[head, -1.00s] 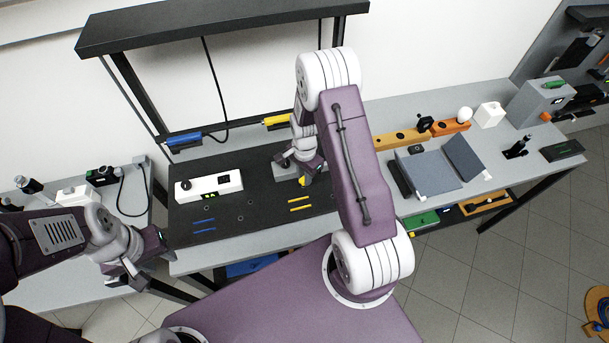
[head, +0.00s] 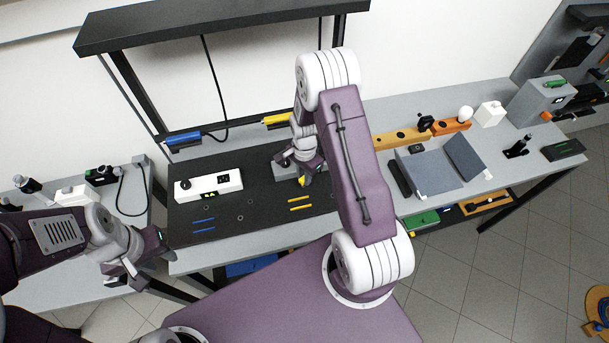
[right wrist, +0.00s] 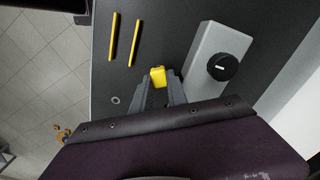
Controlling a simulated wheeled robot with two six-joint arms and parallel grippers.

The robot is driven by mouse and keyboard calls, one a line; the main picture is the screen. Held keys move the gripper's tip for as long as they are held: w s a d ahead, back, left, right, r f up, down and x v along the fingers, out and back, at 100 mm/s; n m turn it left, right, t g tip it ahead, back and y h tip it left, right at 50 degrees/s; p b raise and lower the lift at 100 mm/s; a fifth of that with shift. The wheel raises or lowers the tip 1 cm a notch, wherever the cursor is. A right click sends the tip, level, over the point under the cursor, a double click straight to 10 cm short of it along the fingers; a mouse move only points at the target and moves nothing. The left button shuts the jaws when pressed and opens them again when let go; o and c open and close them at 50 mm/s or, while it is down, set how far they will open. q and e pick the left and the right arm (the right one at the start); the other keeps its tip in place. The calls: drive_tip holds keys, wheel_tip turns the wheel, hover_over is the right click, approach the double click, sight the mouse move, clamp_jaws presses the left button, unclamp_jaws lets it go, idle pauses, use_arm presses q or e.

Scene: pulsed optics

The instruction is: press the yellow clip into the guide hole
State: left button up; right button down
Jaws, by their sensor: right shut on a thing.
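The yellow clip (right wrist: 157,77) is between the fingertips of my right gripper (right wrist: 161,90), which is shut on it. In the head view the clip (head: 302,181) is a small yellow spot under my right gripper (head: 304,174), low over the dark mat. I cannot tell if it touches the mat. A small ring-edged hole (right wrist: 115,100) shows in the mat beside the gripper in the right wrist view. More such rings (head: 238,203) lie left of the gripper in the head view. I cannot tell which is the guide hole. My left gripper (head: 128,279) is empty and looks open, away from the mat.
A grey block with a black knob (right wrist: 222,66) stands close beside my right gripper. Two yellow strips (right wrist: 124,41) and two blue strips (head: 203,225) mark the dark mat (head: 265,222). A white box with a display (head: 208,186) stands at left. The mat's front is clear.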

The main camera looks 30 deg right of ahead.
drive_tip(key=shift+f+b, duration=0.35)
drive_tip(key=shift+f, duration=0.15)
drive_tip(key=shift+f+b, duration=0.4)
drive_tip(key=shift+f, duration=0.15)
drive_tip(key=c, duration=1.2)
unclamp_jaws()
drive_tip(key=shift+c, duration=0.2)
drive_tip(key=shift+r, duration=0.1)
drive_tip(key=shift+w, duration=0.1)
drive_tip(key=shift+r, duration=0.1)
